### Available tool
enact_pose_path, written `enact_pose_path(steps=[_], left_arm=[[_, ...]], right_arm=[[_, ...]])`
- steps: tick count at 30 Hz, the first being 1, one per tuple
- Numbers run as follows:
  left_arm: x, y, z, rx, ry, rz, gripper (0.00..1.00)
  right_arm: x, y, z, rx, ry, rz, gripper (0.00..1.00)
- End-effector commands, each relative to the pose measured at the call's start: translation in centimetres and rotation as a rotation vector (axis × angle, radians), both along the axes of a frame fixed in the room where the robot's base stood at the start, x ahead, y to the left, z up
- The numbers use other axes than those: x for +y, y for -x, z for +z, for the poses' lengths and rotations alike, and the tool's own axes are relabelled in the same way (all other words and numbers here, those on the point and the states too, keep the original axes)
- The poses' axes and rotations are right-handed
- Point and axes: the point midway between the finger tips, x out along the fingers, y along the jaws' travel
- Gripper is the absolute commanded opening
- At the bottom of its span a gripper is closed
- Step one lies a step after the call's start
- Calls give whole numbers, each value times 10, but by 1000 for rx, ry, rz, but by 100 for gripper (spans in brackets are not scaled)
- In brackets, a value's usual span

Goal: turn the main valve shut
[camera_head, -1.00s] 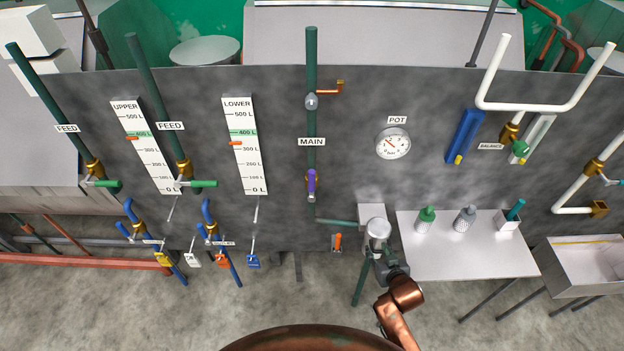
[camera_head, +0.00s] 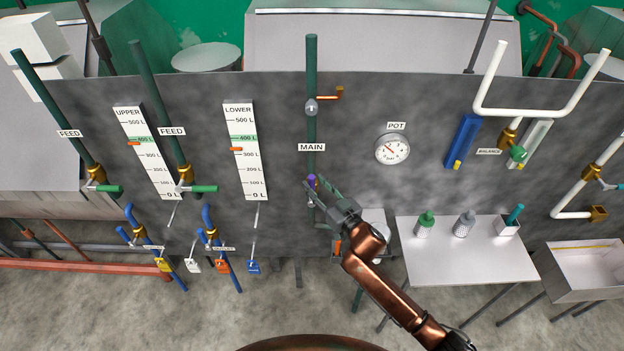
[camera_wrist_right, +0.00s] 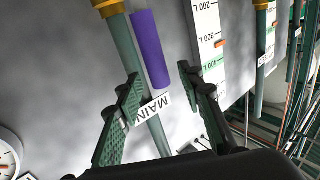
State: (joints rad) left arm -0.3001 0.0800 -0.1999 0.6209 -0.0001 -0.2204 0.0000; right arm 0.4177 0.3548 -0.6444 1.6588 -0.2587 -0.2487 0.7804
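The main valve's purple lever (camera_head: 311,181) shows beside the green pipe below the MAIN label (camera_head: 311,147). In the head view my right gripper (camera_head: 316,193) is at the lever and hides its lower part. In the right wrist view the purple lever (camera_wrist_right: 150,48) runs parallel to the green pipe (camera_wrist_right: 124,45), with a brass fitting at the upper end. My right gripper (camera_wrist_right: 160,80) is open there, its fingers spread on either side of the lever's near end. I cannot tell whether they touch it. My left gripper is out of view.
Two FEED valves with green levers (camera_head: 204,188) and the level gauges (camera_head: 246,160) are to the left. A pot dial (camera_head: 392,149) is to the right. A small table (camera_head: 470,262) with bottles stands at the lower right. The panel around the main pipe is mostly clear.

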Motion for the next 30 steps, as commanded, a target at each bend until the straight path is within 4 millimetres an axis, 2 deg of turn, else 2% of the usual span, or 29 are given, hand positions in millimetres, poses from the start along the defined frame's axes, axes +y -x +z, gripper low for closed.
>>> enact_pose_path(steps=[6,17,30], left_arm=[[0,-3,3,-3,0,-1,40],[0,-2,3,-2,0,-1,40],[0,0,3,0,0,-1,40]], right_arm=[[12,-21,0,1,0,-4,35],[14,-25,0,1,-1,-5,35],[14,-25,0,1,0,-5,5]])
